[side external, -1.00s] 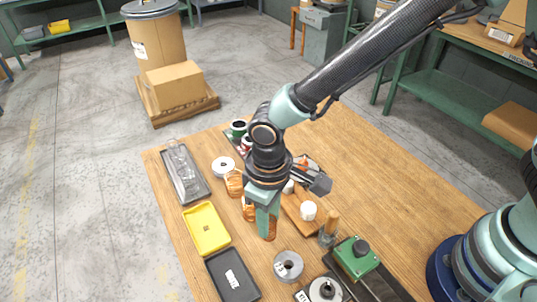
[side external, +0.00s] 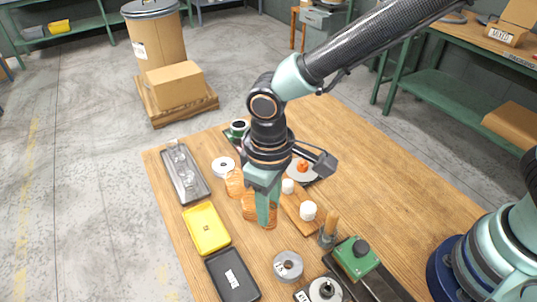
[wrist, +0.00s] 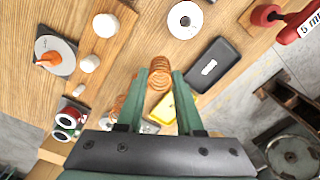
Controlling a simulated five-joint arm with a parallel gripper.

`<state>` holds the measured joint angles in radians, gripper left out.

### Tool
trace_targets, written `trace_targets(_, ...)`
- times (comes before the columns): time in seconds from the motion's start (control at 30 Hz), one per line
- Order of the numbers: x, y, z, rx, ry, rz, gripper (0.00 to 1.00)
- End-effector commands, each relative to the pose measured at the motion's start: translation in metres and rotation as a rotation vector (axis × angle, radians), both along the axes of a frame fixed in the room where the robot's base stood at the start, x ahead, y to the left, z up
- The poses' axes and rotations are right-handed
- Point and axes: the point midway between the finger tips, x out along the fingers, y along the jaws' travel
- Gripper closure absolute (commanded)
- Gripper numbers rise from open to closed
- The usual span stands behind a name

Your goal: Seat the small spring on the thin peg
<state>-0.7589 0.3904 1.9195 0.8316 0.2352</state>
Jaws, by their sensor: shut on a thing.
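My gripper (side external: 266,212) is shut on a copper spring (wrist: 160,78), which shows between its fingertips (wrist: 160,72) in the wrist view. In the side view the fingers partly hide this spring (side external: 273,215). Two other copper springs, one (side external: 234,183) and another (side external: 249,205), stand on the table left of the fingers. A wooden board (side external: 296,208) carries white round-topped pegs, right of my gripper. In the wrist view they show as a large peg (wrist: 105,25), a middle one (wrist: 90,62) and the thin peg (wrist: 78,90). The held spring is apart from them.
A yellow tray (side external: 206,229), a black tray (side external: 232,275) and a clear-topped tray (side external: 185,172) line the table's left side. A grey disc (side external: 288,265), a green block (side external: 356,258) and a wooden-handled tool (side external: 329,230) stand at the front. A disc with an orange knob (side external: 303,170) lies behind.

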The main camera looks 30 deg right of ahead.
Motion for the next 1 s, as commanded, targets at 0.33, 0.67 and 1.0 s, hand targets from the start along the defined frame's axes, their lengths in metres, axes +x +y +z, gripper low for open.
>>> trace_targets(0.33,0.006,-0.002,0.001,0.0,-0.001,-0.003,0.96)
trace_targets(0.67,0.095,-0.046,0.022,0.002,-0.003,-0.011,0.96)
trace_targets(1.0,0.153,-0.097,0.039,0.0,-0.001,-0.001,0.96)
